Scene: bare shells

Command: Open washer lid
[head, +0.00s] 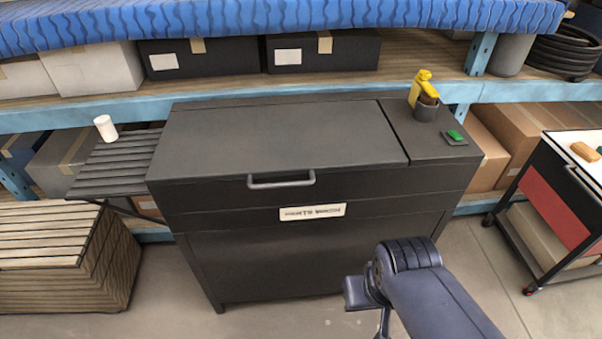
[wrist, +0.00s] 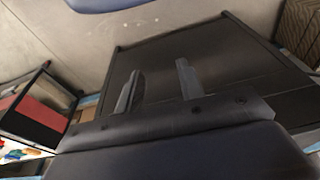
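The parts washer (head: 300,255) is a dark grey box cabinet in the middle of the head view. Its wide flat lid (head: 285,135) lies shut on top. A grey bar handle (head: 282,183) sits on the lid's front edge, above a white label (head: 312,212). My arm reaches in from the lower right of the head view, low in front of the cabinet and away from the handle. In the wrist view my gripper (wrist: 159,78) has its two fingers apart with nothing between them, facing the washer's dark front panel (wrist: 225,55). The handle is not visible there.
A yellow spray bottle in a cup (head: 425,110) and a green item (head: 455,135) sit right of the lid. A slatted side shelf (head: 115,165) holds a white cup (head: 105,128). A slatted crate (head: 60,260) stands left, a red-drawer cart (head: 560,200) right. Boxed shelving stands behind.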

